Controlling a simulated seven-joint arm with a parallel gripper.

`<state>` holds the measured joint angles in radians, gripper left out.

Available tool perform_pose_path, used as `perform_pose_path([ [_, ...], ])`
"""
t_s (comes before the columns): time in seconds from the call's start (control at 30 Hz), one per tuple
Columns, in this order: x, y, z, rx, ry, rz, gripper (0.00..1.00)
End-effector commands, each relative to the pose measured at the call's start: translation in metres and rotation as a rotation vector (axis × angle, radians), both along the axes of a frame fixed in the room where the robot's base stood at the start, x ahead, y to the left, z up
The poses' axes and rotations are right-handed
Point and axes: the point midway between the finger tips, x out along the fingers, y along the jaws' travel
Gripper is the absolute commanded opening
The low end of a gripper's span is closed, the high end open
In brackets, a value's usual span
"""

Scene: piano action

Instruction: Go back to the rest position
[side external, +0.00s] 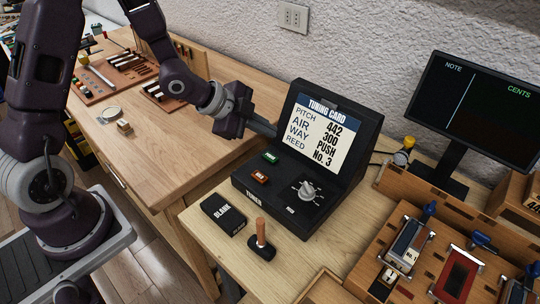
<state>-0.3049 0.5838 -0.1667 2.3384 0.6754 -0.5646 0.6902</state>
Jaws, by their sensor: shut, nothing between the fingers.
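My gripper (264,128) is at the end of my dark arm, left of the tuner's screen. Its fingers look shut and empty, pointing right toward the edge of the tuning card panel. I cannot tell whether they touch it. The tuner (296,202) is a black console on the light wooden table, with a green button (271,157), a red button (260,178) and a grey dial (307,190). Its screen (317,129) reads pitch 442, air 300, way push, reed No. 3.
A black box (223,213) and a wooden-handled tool (261,240) stand before the tuner. A monitor (481,103) stands right, above wooden racks with reed parts (405,243). The brown workbench (165,150) has clear room below my gripper; tool boards (112,75) lie at its far left.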

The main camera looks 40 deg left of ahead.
Motion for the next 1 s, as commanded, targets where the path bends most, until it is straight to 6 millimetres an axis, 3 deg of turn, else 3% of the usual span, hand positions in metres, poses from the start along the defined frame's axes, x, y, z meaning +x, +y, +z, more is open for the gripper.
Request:
perform_pose_path([
  [0.37,0.0,0.002,0.008,0.008,0.003,0.01,0.0],
  [0.47,-0.006,0.015,0.031,0.046,0.026,0.103,0.0],
  [0.53,-0.021,0.03,0.061,0.072,0.054,0.24,0.0],
  [0.67,-0.08,0.051,0.122,0.021,0.121,0.567,0.0],
  [0.73,-0.124,0.051,0.147,-0.066,0.165,0.731,0.0],
  [0.9,-0.224,0.029,0.17,-0.306,0.305,0.976,0.0],
  [1.0,-0.256,0.018,0.172,-0.389,0.368,1.026,0.0],
])
